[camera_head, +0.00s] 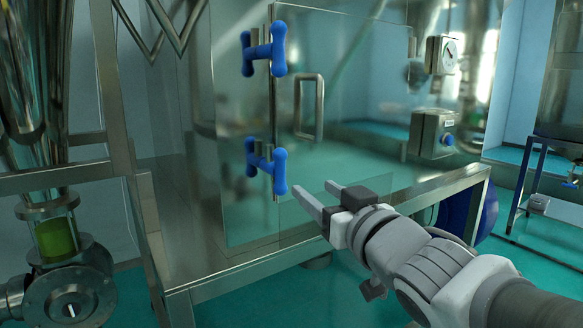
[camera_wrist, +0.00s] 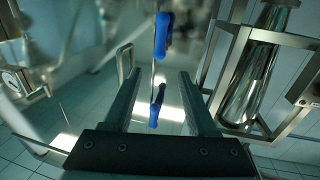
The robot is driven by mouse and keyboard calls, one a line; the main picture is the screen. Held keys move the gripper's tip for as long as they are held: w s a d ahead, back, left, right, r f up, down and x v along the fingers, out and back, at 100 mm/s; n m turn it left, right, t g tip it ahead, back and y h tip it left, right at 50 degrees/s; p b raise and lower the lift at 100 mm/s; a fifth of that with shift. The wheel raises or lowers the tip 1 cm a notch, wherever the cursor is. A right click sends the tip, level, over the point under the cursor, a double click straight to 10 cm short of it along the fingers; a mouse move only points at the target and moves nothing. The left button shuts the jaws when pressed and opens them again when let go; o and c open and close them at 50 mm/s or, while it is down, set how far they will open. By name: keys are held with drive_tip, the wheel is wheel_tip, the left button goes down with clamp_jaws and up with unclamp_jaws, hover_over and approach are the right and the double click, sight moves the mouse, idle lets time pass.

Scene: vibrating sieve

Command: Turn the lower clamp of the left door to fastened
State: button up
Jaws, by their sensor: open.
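The lower clamp of the left door (camera_head: 280,171) is a blue double-ended handle on a metal mount, at the door's edge. Its long bar stands nearly upright in the head view, and a second blue piece sits to its left. My gripper (camera_head: 312,187) is open and empty, a little right of and below this clamp, apart from it. In the wrist view, which looks turned over, the larger blue handle (camera_wrist: 163,35) appears to be the lower clamp. It lies beyond the fingertips (camera_wrist: 160,72), roughly in line with the gap between them.
The upper clamp (camera_head: 279,48) has a similar blue handle on the same door edge. A metal door handle (camera_head: 309,107) sticks out right of the clamps. A gauge box (camera_head: 441,54) and a switch box (camera_head: 431,134) are farther right. A metal frame (camera_head: 128,155) stands left.

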sight(282, 165)
drive_tip(key=b+x, duration=0.2)
drive_tip(key=x, duration=1.5)
drive_tip(key=shift+b, duration=0.3)
drive_tip(key=shift+c, duration=0.2)
clamp_jaws()
